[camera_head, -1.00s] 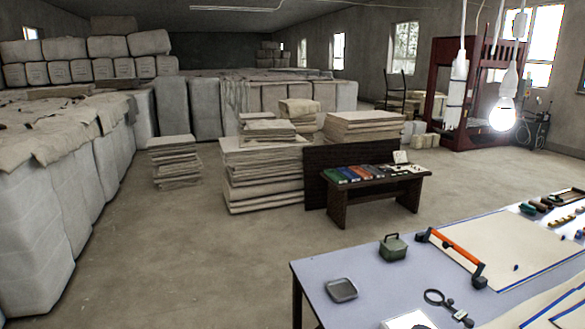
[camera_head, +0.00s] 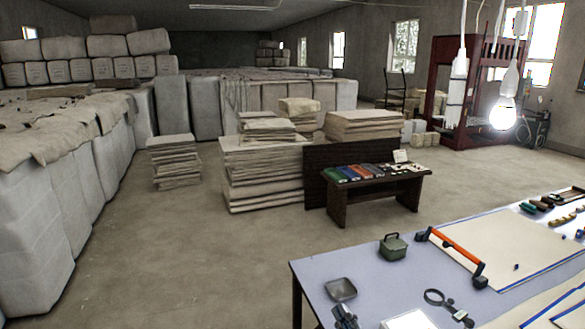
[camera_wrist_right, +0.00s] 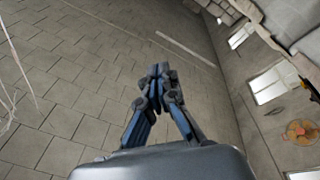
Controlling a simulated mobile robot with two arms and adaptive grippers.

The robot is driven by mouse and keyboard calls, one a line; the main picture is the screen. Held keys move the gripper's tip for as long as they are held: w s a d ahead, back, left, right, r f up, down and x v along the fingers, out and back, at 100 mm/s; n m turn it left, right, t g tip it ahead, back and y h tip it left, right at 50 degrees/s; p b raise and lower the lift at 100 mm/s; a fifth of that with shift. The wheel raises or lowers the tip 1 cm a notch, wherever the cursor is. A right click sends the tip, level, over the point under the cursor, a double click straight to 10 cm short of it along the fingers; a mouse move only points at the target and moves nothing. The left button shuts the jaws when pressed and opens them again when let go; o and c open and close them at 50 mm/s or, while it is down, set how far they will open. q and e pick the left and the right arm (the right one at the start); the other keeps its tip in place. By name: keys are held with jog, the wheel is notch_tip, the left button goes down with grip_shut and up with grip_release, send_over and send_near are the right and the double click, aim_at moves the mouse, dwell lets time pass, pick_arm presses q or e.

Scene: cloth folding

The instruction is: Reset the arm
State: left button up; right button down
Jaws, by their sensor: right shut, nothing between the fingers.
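My right gripper (camera_head: 342,309) just shows at the bottom edge of the head view, over the near left part of the grey table (camera_head: 330,268). In the right wrist view, its dark fingertips (camera_wrist_right: 159,72) meet and nothing is between them. That view shows a grey tiled surface and windows behind the fingers, with no object close to them. My left gripper is not in view. No cloth is in either gripper's visible area.
A small dark bench (camera_head: 377,187) stands beyond, with open floor to the left.

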jog(key=s+d+f+m+g+h, duration=0.2)
jog(key=d+f+m+g+h, duration=0.1)
jog(key=d+f+m+h, duration=0.55)
jog(key=s+d+f+m+g+y, duration=0.1)
jog(key=s+f+m+g, duration=0.1)
jog(key=s+f+g, duration=0.8)
jog(key=s+d+f+m+g, duration=0.1)
jog(key=s+d+f+g, duration=0.3)
jog(key=s, duration=0.9)
notch_tip(320, 180, down, 26)
jog(key=s+a, duration=0.1)
jog(key=a, duration=0.2)
jog(key=s+d+f, duration=0.1)
jog(key=s+f, duration=0.7)
jog(key=s+d+f+g, duration=0.1)
jog(key=s+d+f, duration=0.1)
jog(key=s+f, duration=0.7)
jog(key=shift+d, duration=0.25)
jog(key=shift+s, duration=0.1)
